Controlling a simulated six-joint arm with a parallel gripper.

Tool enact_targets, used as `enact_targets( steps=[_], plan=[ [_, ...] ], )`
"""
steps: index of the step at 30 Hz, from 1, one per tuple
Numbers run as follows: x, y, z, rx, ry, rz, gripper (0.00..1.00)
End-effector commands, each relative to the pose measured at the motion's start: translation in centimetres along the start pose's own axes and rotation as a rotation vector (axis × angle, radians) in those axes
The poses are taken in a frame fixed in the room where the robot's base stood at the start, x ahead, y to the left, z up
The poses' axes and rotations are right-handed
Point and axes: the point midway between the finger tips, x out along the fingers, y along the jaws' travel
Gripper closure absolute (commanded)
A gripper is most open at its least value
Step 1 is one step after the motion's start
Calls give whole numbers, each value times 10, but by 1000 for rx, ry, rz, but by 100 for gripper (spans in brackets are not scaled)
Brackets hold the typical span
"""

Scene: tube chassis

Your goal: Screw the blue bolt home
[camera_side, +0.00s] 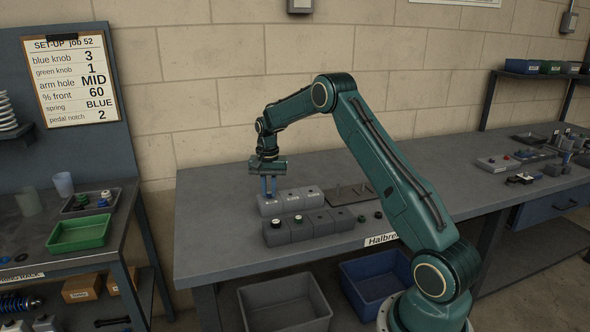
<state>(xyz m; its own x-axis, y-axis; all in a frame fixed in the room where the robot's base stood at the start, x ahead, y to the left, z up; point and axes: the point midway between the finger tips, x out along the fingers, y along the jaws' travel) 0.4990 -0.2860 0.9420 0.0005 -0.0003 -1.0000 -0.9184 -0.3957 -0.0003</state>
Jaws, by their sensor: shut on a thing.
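My gripper (269,187) points straight down over the left end of the light grey block row (292,200) on the bench. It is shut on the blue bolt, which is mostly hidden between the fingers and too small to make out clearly. The fingertips are close to the top of the leftmost light block. I cannot tell how deep the bolt sits in it.
A dark plate with pegs (350,193) lies behind. A green tray (80,232) is on the left bench. The bench's left part is clear.

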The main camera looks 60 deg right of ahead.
Motion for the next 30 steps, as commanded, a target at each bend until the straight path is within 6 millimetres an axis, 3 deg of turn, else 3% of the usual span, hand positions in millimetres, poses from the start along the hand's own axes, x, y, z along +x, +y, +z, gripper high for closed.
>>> enact_targets(
  steps=[8,21,30],
  plan=[
    [2,0,0,75,-2,2,100],
    [2,0,0,404,-2,2,100],
    [2,0,1,450,-2,2,100]
  ],
)
